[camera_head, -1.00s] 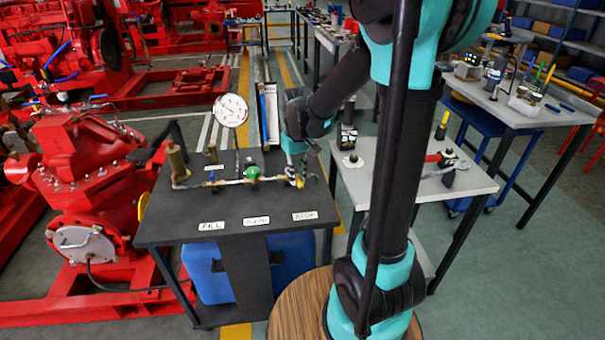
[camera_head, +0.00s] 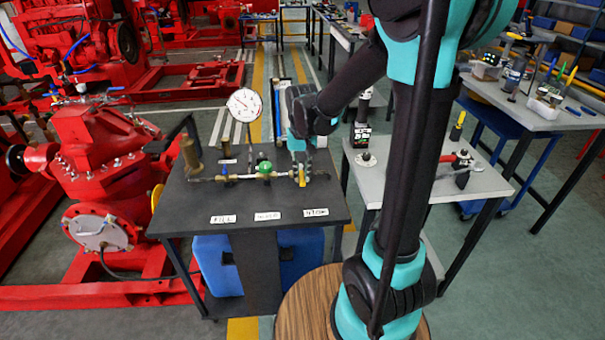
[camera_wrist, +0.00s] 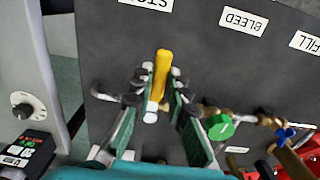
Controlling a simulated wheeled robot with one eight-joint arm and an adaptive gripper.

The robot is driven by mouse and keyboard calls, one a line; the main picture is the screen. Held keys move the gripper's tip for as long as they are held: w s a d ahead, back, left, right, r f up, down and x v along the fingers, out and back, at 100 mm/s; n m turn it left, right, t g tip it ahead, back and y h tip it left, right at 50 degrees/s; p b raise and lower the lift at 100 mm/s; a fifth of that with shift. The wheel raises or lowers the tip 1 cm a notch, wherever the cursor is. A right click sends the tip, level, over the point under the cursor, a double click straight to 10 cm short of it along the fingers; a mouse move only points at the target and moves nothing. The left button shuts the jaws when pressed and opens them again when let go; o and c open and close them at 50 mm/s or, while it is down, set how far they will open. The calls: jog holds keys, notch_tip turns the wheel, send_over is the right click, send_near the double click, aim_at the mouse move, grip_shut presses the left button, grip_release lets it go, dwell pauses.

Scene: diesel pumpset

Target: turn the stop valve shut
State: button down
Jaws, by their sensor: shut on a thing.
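The stop valve's yellow lever (camera_head: 302,176) is at the right end of the pipe line on the black bench, behind the STOP label (camera_head: 315,212). My gripper (camera_head: 299,164) reaches down to it from behind. In the wrist view my gripper (camera_wrist: 158,88) is shut with its two fingers on either side of the yellow lever (camera_wrist: 162,66). The lever points towards the STOP label (camera_wrist: 147,4), roughly across the pipe. The valve body is mostly hidden by the fingers.
A green knob (camera_head: 265,168) and a blue handle (camera_head: 225,172) sit left along the pipe. A pressure gauge (camera_head: 244,104) rises behind. A grey table (camera_head: 400,185) with tools stands to the right.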

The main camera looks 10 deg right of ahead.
aim_at(302, 177)
jog(key=shift+a, duration=0.1)
jog(key=c, duration=1.5)
grip_release()
notch_tip(302, 177, up, 12)
jog(key=s+d+f+t, duration=0.1)
jog(key=s+d+f, duration=0.2)
jog(key=s+f, duration=0.1)
jog(key=s+d+f+t, duration=0.1)
jog(key=s+d+f, duration=0.3)
jog(key=s+f, duration=0.1)
jog(key=s+d+f+t, duration=0.2)
jog(key=s+d+f, duration=0.2)
jog(key=s+f, duration=0.1)
jog(key=shift+s+d+f, duration=0.1)
jog(key=shift+d+f, duration=0.1)
jog(key=shift+f, duration=0.7)
